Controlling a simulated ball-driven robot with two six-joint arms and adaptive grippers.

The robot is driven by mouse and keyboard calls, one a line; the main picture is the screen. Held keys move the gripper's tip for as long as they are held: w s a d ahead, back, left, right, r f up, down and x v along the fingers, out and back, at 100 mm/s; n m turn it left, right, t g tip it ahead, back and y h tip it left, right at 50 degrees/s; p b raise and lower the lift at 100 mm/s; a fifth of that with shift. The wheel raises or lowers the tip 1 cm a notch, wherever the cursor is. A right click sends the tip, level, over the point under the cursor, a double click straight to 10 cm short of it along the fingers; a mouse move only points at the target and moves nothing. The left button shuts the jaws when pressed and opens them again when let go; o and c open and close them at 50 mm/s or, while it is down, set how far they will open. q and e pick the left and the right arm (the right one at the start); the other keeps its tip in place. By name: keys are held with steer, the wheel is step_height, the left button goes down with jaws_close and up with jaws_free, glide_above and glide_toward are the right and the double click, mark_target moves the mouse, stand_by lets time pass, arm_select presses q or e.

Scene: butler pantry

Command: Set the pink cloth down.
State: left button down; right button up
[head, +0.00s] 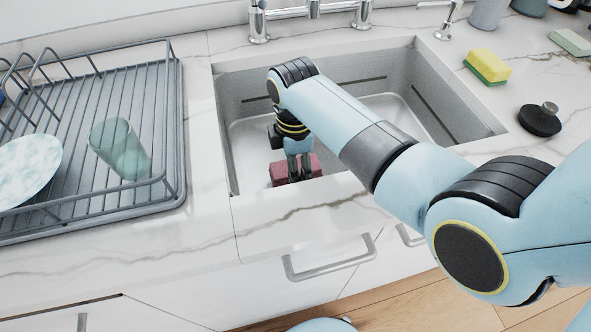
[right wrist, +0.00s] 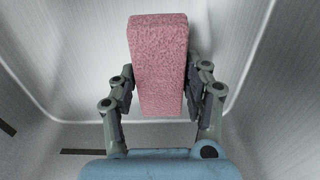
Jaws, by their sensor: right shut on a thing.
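The pink cloth (right wrist: 160,65) is a folded, block-like piece between the fingers of my right gripper (right wrist: 160,95) in the right wrist view. In the head view the cloth (head: 310,166) shows low inside the sink (head: 222,105), near its front wall. My right gripper (head: 299,165) points down into the sink and is shut on the cloth. Whether the cloth touches the sink floor cannot be told. My left gripper is not in view.
A grey dish rack (head: 170,130) with a plate (head: 28,168) and a green glass (head: 120,148) stands left of the sink. A yellow-green sponge (head: 488,66) and a black sink stopper (head: 540,119) lie on the right counter. The faucet (head: 313,10) is behind.

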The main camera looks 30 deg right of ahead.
steer(key=shift+f, duration=0.95)
steer(key=o, duration=1.1)
steer(key=shift+o, duration=0.2)
step_height(320, 180, up, 12)
steer(key=p, duration=0.2)
steer(key=shift+r, duration=0.1)
